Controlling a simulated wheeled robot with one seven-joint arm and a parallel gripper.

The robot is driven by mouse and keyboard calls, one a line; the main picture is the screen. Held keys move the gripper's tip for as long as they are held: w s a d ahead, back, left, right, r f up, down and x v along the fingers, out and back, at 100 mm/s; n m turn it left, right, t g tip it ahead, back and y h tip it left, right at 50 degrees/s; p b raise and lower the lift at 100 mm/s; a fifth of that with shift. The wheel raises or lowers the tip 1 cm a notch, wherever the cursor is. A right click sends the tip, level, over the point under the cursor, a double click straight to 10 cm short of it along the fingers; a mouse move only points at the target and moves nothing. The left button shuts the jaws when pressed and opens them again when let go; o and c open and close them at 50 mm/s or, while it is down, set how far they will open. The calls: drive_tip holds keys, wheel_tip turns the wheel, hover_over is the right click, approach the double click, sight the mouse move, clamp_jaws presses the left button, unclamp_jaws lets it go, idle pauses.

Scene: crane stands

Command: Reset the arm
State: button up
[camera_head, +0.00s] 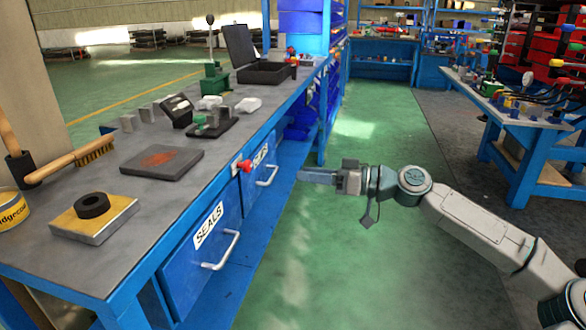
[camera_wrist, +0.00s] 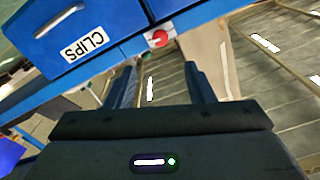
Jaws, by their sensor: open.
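My gripper (camera_head: 318,176) is at the end of my arm, which reaches in from the lower right in the head view. It is held out in the free space to the right of the workbench's drawers, apart from them. In the wrist view its two fingers (camera_wrist: 165,88) stand apart with nothing between them, so it is open and empty. The wrist view also shows a blue drawer (camera_wrist: 75,30) labelled CLIPS and a red knob (camera_wrist: 158,39) beyond the fingers.
Another blue table (camera_head: 520,130) stands right. The green floor between is clear.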

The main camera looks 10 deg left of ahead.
drive_tip(key=shift+d, duration=0.3)
drive_tip(key=shift+s, duration=0.1)
